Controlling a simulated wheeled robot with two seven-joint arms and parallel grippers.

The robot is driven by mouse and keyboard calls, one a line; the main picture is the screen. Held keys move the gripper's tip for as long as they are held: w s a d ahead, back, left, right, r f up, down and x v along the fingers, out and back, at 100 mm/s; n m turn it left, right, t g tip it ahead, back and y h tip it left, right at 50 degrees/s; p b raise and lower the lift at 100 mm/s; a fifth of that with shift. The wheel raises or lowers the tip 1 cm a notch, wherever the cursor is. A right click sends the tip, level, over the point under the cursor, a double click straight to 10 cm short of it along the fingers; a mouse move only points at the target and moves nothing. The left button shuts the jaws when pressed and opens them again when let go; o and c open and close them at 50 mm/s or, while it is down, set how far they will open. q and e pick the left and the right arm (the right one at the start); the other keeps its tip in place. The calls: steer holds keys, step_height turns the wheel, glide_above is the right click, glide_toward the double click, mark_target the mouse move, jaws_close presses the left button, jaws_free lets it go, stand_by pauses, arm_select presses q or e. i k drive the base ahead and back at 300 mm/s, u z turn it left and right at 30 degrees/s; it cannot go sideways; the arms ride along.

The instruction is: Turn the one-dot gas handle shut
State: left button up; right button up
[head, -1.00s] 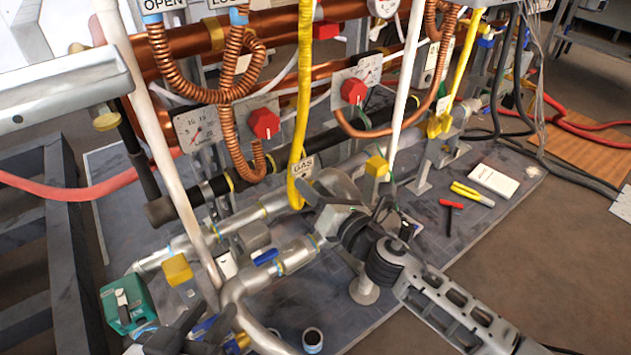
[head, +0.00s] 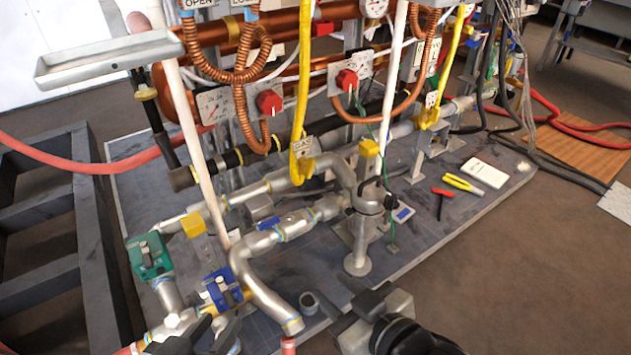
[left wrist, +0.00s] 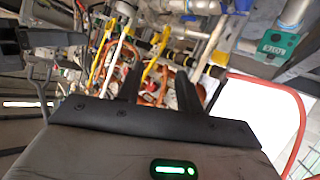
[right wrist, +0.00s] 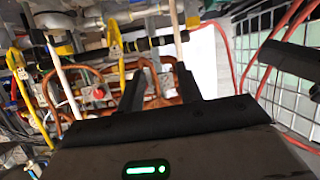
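A yellow gas hose (head: 303,80) runs down the middle in the head view, with a tag (head: 305,148) reading "GAS". A second yellow hose (head: 457,50) at the right has a small tag (head: 431,99); its marks are too small to read. Yellow handles stand on the pipework, one at the centre (head: 369,148) and one at the left (head: 193,225). I cannot tell which gas handle has one dot. My right gripper (head: 343,308) is open and empty at the front, apart from the pipes. My left gripper (head: 207,336) is open and empty at the bottom edge, near a blue valve (head: 222,290).
Silver pipes (head: 265,237) and a pipe stand (head: 358,262) rise from the dark base plate (head: 455,218). Red knobs (head: 268,102) sit behind. Pliers (head: 463,184) and a white booklet (head: 486,172) lie at right. A dark metal frame (head: 90,230) stands left. The brown floor at front right is clear.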

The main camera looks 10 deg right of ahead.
mark_target(309, 166)
steer(key=u, duration=2.6)
steer(key=k, duration=1.1)
steer(key=z, duration=1.3)
steer(key=i, duration=0.95)
steer(key=u, duration=0.05)
